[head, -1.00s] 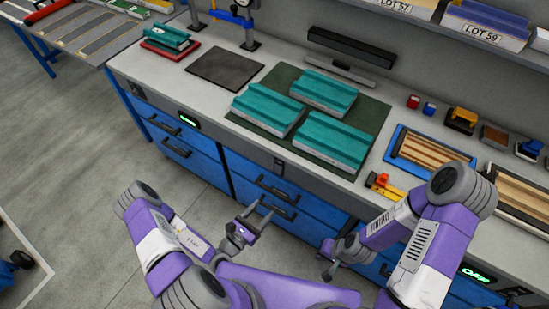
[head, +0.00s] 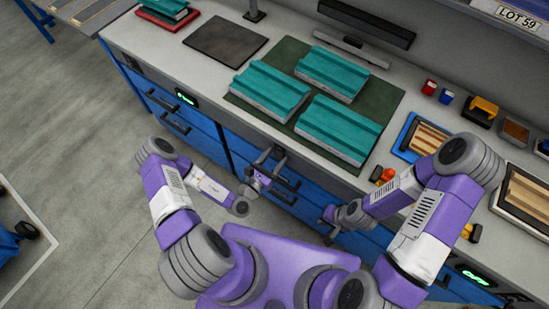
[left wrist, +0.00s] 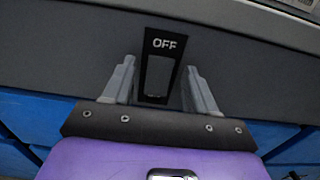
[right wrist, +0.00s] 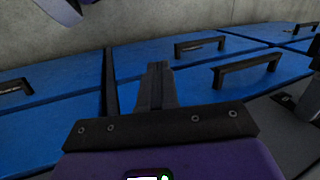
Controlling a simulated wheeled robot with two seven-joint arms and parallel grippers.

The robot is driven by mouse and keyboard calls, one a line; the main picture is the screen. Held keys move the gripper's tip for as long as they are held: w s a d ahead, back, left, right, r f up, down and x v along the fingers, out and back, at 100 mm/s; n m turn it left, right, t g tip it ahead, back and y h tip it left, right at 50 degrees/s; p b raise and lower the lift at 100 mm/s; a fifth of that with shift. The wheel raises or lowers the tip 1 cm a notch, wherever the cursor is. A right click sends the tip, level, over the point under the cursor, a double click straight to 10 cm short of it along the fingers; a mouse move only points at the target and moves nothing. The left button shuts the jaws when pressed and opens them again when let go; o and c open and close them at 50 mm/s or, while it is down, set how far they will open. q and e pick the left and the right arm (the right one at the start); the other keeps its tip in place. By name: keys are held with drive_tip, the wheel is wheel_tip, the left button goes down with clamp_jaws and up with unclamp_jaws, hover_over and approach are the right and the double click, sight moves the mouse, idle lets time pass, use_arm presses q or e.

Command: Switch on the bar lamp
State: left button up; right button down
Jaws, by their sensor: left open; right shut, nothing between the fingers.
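The bar lamp is probably the long dark bar (head: 367,22) at the back of the bench; it looks unlit. A dark switch (left wrist: 160,71) marked OFF sits on the grey front edge of the bench in the left wrist view. My left gripper (head: 270,153) is open at that edge. Its two fingers (left wrist: 158,72) stand on either side of the switch; contact cannot be told. In the head view the gripper hides the switch. My right gripper (head: 328,213) is shut and empty in front of the blue drawers, also seen in the right wrist view (right wrist: 157,67).
Teal-topped panels (head: 340,127) lie on a dark green mat (head: 230,98). A dark plate (head: 225,42) lies to the left. Wooden-slat trays (head: 528,195) and small coloured items stand at the right. Blue drawers with dark handles (right wrist: 200,46) fill the bench front.

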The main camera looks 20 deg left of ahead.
use_arm(q)
drive_tip(key=shift+w, duration=0.1)
drive_tip(key=c, duration=1.1)
drive_tip(key=shift+o, duration=0.2)
drive_tip(key=shift+f+t+h+b, duration=0.4)
drive_tip(key=shift+f+t+b, duration=0.1)
drive_tip(key=shift+t+b, duration=0.55)
drive_tip(key=shift+t, duration=0.55)
drive_tip(key=shift+r, duration=0.1)
drive_tip(key=o, duration=1.1)
drive_tip(key=shift+c, duration=0.2)
drive_tip(key=v, duration=0.7)
drive_tip(key=shift+s+a, duration=0.15)
drive_tip(key=shift+s, duration=0.25)
